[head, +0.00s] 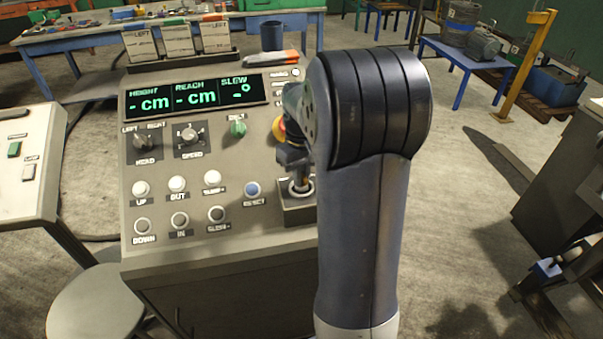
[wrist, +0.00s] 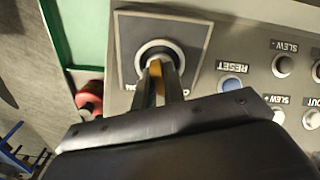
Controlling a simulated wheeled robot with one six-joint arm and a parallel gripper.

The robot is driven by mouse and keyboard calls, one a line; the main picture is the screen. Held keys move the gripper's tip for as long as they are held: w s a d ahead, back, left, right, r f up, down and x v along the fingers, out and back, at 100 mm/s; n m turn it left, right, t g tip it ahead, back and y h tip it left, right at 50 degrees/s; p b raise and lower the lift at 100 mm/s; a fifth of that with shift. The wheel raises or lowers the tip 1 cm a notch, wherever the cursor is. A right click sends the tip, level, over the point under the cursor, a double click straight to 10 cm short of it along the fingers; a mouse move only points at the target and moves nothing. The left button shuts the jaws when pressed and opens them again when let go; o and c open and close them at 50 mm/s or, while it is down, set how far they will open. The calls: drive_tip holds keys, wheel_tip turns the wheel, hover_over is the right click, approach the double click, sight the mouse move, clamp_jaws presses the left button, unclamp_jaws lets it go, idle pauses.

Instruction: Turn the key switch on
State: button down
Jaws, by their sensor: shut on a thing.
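The control panel (head: 160,255) has a square-plated key switch (head: 300,213) at its lower right. The switch also shows in the wrist view (wrist: 129,40) as a round ring on a grey plate. My gripper (head: 297,178) points down over this switch. In the wrist view my gripper (wrist: 161,72) has its two fingers close together at the ring, with a yellow-brown strip, seemingly the key (wrist: 155,74), between them. The fingers hide most of the key, and its turn angle cannot be told. The panel display (head: 195,94) shows green dashes in place of numbers.
A blue reset button (head: 252,189) lies just left of the switch, with several white buttons and a green knob (head: 238,129) beyond. A yellow-collared red button (head: 279,128) is partly hidden behind my arm. A stool (head: 95,305) stands at the lower left.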

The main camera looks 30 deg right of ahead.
drive_tip(key=shift+m+p, duration=0.5)
drive_tip(key=shift+m, duration=4)
drive_tip(key=shift+m+p, duration=0.35)
drive_tip(key=shift+m, duration=1.05)
drive_tip(key=c, duration=1.5)
unclamp_jaws()
drive_tip(key=shift+o, duration=0.2)
wheel_tip(320, 180, up, 11)
drive_tip(key=shift+f, duration=0.15)
